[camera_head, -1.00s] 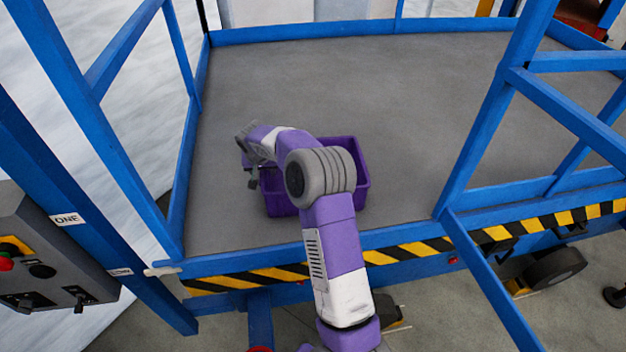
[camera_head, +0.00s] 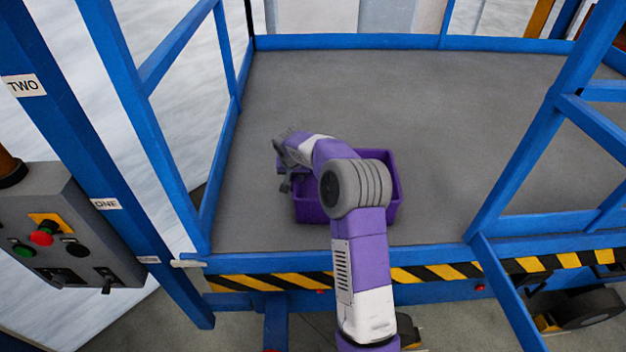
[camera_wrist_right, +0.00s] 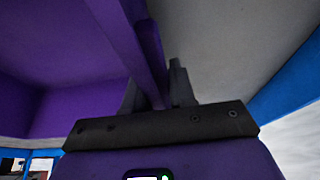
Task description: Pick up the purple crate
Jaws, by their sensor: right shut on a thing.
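The purple crate (camera_head: 395,192) is an open-topped box on the grey platform, near its front edge. My right arm reaches over the platform's front edge and covers the middle of the crate in the head view. My right gripper (camera_head: 285,182) is at the crate's left side. In the right wrist view the gripper (camera_wrist_right: 155,88) is shut on the crate's rim, with a finger on each side of the wall. The crate's inner side (camera_wrist_right: 60,60) fills the left of that view. I cannot tell whether the crate's bottom touches the platform. My left gripper is not in view.
The grey platform (camera_head: 440,120) is clear behind and to the right of the crate. Blue rails (camera_head: 155,150) stand at the left and right. A black-and-yellow striped edge (camera_head: 440,275) runs along the front. A grey control box (camera_head: 75,240) with buttons is at the left.

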